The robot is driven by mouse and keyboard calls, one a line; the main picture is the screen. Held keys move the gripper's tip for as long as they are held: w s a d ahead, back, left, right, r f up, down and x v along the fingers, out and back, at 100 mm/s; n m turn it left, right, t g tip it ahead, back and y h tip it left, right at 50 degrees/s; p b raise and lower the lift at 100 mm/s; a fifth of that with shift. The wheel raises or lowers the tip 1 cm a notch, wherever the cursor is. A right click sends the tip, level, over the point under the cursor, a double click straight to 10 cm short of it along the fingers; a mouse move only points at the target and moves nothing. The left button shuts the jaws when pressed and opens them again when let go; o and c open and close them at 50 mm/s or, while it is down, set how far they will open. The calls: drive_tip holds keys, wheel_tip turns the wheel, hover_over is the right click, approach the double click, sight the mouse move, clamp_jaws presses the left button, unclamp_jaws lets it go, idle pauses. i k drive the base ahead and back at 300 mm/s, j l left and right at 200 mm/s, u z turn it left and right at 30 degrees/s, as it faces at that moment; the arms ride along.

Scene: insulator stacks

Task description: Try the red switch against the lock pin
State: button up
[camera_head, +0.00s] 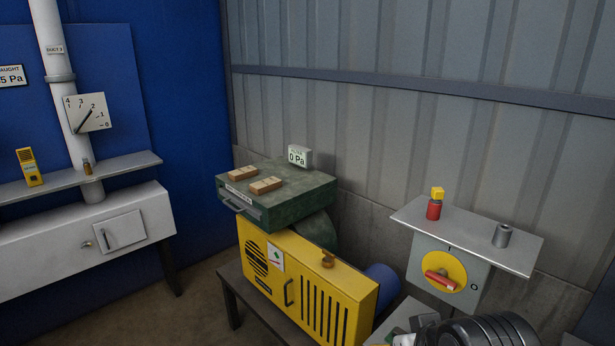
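The red switch (441,279) is a red handle on a round yellow plate on the front of a grey box (422,261) at the right. The handle lies nearly level, tilted slightly down to the right, between an "I" mark above and an "O" mark at the right. A lock pin cannot be made out clearly on the switch. My arm's dark end (478,331) is at the bottom edge, below the switch and apart from it in the picture. My gripper's fingers cannot be made out there.
A red piece with a yellow top (434,207) and a grey cylinder (502,235) stand on the shelf (465,240) above the switch. A yellow machine (305,285) is at the left of the switch. A green case (285,197) lies behind it.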

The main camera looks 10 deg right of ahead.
sight(439, 277)
drive_tip(key=k+z, duration=0.15)
drive_tip(key=z, duration=0.2)
drive_tip(key=k+z, duration=0.1)
drive_tip(key=z, duration=0.25)
drive_tip(key=k+z, duration=0.15)
drive_tip(key=z, duration=0.2)
